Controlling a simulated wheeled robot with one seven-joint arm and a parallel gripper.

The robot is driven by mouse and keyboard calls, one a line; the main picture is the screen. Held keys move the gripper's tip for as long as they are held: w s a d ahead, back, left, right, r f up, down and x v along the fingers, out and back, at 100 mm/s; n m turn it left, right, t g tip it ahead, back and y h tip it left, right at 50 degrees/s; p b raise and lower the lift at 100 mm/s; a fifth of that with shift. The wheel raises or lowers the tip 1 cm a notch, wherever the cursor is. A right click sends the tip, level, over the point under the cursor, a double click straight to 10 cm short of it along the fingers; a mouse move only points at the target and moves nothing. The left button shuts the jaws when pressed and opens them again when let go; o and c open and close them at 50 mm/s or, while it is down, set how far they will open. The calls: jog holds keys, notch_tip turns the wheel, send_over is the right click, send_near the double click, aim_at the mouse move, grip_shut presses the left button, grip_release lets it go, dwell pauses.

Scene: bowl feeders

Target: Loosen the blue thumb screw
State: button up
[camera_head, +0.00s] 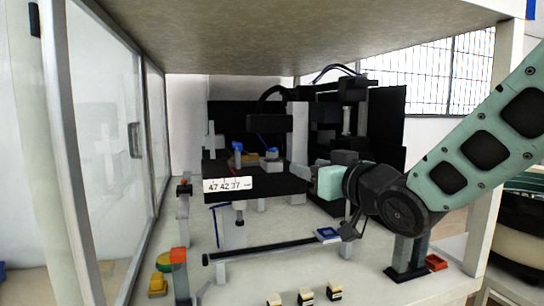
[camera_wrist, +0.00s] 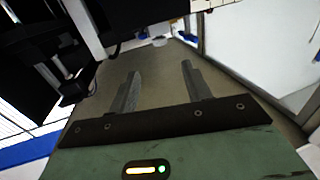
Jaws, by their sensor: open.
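Two small blue parts show on top of the black block (camera_head: 255,183) in the head view: a taller blue knob (camera_head: 238,147) at the left and a lower blue cap (camera_head: 272,152) on a grey piece to its right. I cannot tell for sure which is the blue thumb screw. My gripper (camera_head: 297,171) is to the right of both, at the block's right side, pointing left. In the wrist view my gripper (camera_wrist: 160,82) has its two grey fingers apart, with nothing between them. A thumb screw is not clearly recognisable there.
A white label plate (camera_head: 228,184) is on the block's front. Dark machinery (camera_head: 340,100) stands behind. A long black bar (camera_head: 265,250) runs across in front, with small orange and red parts (camera_head: 179,256) at left. A glass door (camera_head: 105,150) bounds the left side.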

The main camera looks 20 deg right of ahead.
aim_at(275, 156)
jog(key=p+x, duration=0.4)
jog(key=p, duration=0.6)
jog(key=shift+w+a+r+p, duration=0.1)
jog(key=shift+w+r+p, duration=0.15)
jog(key=shift+p, duration=0.15)
jog(key=x, duration=1.1)
jog(key=shift+w+a+f, duration=0.1)
jog(key=shift+w+f, duration=0.2)
jog(key=shift+f, duration=0.05)
jog(key=c, duration=0.9)
